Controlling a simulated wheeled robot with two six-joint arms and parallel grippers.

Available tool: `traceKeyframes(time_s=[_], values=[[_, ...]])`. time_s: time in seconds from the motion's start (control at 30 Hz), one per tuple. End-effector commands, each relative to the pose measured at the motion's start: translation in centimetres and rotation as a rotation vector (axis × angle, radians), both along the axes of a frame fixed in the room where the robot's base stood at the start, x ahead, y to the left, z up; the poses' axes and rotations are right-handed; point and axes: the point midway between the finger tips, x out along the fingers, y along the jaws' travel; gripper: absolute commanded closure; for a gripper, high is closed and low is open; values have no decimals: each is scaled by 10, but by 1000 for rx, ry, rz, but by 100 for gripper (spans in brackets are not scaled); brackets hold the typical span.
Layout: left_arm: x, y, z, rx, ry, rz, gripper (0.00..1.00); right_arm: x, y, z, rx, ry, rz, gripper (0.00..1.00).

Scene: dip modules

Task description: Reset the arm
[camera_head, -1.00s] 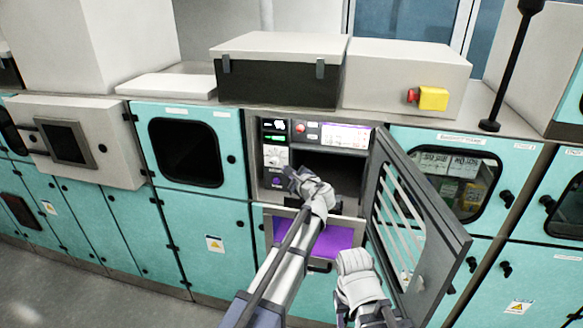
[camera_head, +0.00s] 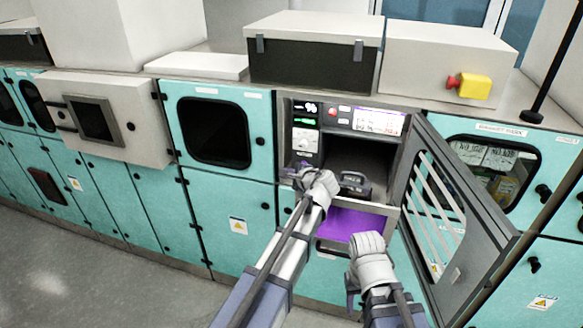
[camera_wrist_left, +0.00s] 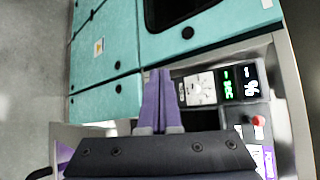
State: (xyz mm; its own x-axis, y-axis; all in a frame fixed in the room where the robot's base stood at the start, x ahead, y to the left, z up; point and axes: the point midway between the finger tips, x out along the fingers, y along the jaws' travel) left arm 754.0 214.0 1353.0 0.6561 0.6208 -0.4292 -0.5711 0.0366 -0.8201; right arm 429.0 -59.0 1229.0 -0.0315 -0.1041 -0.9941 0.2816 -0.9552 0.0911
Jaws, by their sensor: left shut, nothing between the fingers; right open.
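My left gripper (camera_head: 298,177) is in front of the left side of the open machine, near its control panel. My right gripper (camera_head: 351,290) hangs lower and to the right, in front of the machine and left of the open door. It is open, and its fingers are largely hidden by its pale wrist. A dark object with a handle (camera_head: 354,184) sits at the mouth of the chamber, right of my left wrist.
The machine's slatted door (camera_head: 482,245) stands swung open on the right, close to my right arm. A purple surface (camera_head: 345,226) lies below the chamber. Teal cabinets (camera_head: 235,200) line both sides. Open grey floor (camera_head: 60,270) is at the lower left.

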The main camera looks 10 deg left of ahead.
Motion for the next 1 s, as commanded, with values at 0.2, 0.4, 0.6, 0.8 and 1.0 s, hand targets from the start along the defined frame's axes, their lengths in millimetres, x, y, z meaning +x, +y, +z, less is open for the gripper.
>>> traceKeyframes(time_s=[0.2,0.4,0.6,0.8,1.0], values=[[-47,16,-30,-221,-1,150,100,0,0,0,0,0,9,50],[-148,14,-90,-704,30,532,100,0,0,0,0,0,10,50],[-219,-14,-118,-1014,95,835,100,0,0,0,0,0,10,50],[-273,-46,-130,-1222,180,1079,100,0,0,-5,0,0,10,50],[-273,-66,-175,-1176,215,1026,100,0,0,-50,-1,0,16,50]])
